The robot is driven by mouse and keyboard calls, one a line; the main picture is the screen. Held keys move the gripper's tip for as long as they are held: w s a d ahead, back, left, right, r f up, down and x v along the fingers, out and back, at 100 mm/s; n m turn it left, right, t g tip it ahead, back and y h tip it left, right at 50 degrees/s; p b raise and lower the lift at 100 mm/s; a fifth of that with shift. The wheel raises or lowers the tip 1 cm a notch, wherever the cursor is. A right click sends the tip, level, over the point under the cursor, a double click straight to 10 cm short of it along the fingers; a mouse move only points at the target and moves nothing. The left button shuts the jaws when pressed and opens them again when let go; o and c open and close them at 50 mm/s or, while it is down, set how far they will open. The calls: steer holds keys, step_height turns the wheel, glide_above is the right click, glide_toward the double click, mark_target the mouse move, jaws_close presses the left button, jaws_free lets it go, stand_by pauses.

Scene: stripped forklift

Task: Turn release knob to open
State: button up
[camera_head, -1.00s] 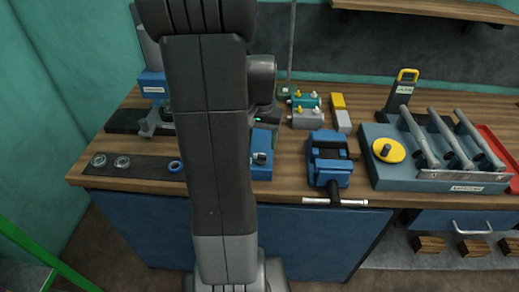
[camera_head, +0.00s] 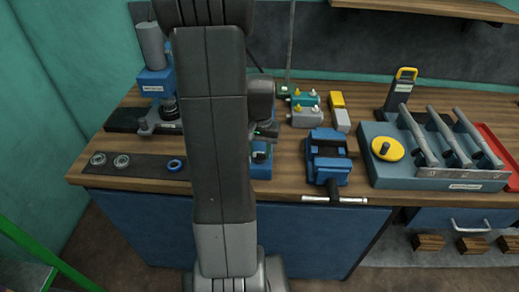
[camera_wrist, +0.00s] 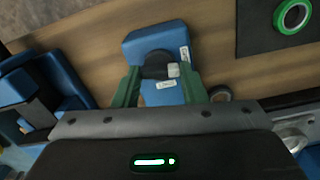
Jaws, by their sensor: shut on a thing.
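The release knob (camera_wrist: 155,66) is a dark round knob with a pale grey piece at its side. It sits on a blue block (camera_wrist: 150,38) with small white labels. The block also shows in the head view (camera_head: 261,172), partly hidden behind my arm. My gripper (camera_wrist: 162,74) has its two green fingers on either side of the knob and is shut on it. In the head view the wrist is over the block and the fingertips are hard to make out.
A blue vise (camera_head: 328,160) stands right of the block. A dark mat (camera_head: 140,167) with several rings lies to the left, and a press (camera_head: 155,85) stands behind it. A grey-blue fixture with a yellow knob (camera_head: 388,149) is at the right. Small boxes (camera_head: 306,116) stand behind.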

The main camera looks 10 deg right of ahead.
mark_target(259, 154)
steer(key=shift+n+b, duration=0.3)
steer(key=shift+n, duration=0.8)
steer(key=o, duration=1)
step_height(259, 154, up, 14)
steer(key=shift+b, duration=0.35)
steer(key=shift+f, duration=0.1)
